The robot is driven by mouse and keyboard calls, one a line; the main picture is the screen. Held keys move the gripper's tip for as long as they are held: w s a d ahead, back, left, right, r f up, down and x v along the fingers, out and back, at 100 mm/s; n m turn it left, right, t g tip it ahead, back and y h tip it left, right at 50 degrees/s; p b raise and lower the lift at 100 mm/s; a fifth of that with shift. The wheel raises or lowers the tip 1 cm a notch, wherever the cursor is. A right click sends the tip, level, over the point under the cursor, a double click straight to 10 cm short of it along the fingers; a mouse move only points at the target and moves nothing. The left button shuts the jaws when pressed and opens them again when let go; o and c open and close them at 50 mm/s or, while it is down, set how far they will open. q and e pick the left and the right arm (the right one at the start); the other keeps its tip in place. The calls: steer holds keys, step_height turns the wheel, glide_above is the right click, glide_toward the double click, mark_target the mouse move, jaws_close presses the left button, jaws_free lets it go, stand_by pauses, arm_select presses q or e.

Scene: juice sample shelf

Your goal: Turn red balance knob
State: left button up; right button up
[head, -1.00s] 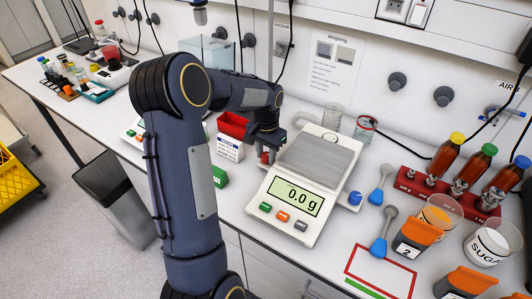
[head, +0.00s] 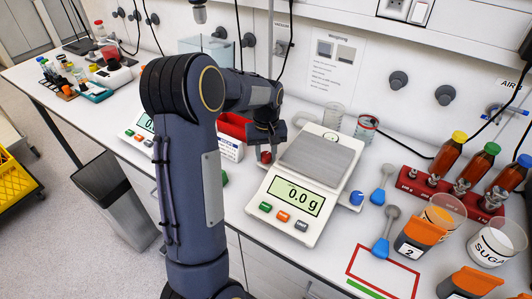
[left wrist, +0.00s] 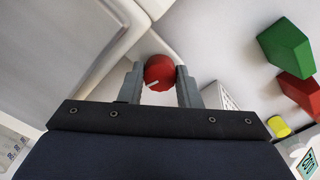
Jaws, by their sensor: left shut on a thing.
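The white balance (head: 292,234) stands on the bench with a grey pan, and its display reads 0.0 g. The red balance knob (head: 266,157) is at its left side, partly covered by my gripper in the head view. My left gripper (left wrist: 159,78) is shut on the knob from both sides. It also shows in the head view (head: 265,150). My right gripper is not in view. A blue knob (head: 356,198) is on the balance's right side.
A red bin (head: 233,126) stands close left of my gripper. Glass beakers (head: 333,115) stand behind the balance. Blue scoops (head: 381,248), a rack with bottles (head: 450,190) and a sugar jar (head: 491,246) are to the right.

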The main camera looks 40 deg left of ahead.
mark_target(266, 154)
arm_select(q)
steer(key=shift+r+n, duration=0.1)
steer(key=shift+n, duration=1.5)
steer(key=o, duration=0.7)
step_height(266, 154, up, 8)
steer(key=shift+f, duration=0.2)
steer(key=shift+r, duration=0.1)
